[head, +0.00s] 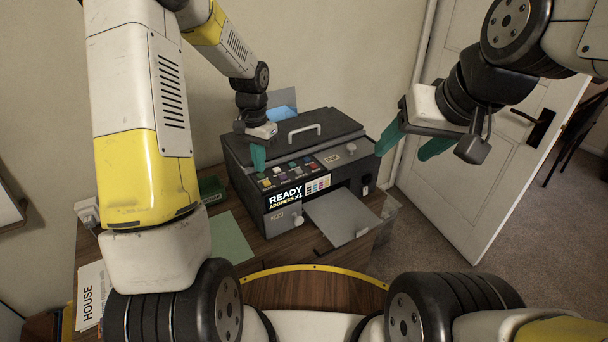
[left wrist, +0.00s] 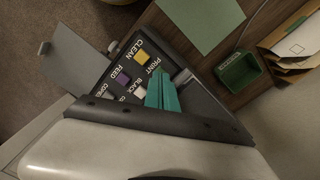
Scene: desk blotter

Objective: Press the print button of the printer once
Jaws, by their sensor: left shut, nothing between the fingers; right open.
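The dark printer (head: 290,135) stands on the desk, its display (head: 285,200) reading "READY" and "ADDRESS x1". Its panel has several coloured buttons and also shows in the left wrist view (left wrist: 122,62), with labels CLEAN, PRINT, FEED and BLACK. My left gripper (head: 258,158) is shut and empty, fingers down at the panel's left end. In the left wrist view its teal fingertips (left wrist: 160,78) lie just beside the PRINT label and hide the spot there. I cannot tell whether they touch a button. My right gripper (head: 412,145) is open and empty, right of the printer.
A grey paper tray (head: 342,217) sticks out of the printer's front. A green sheet (head: 230,238) and a green box (head: 212,190) lie left of it. Papers marked HOUSE (head: 90,295) lie at the desk's left. A white door (head: 470,130) stands at the right.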

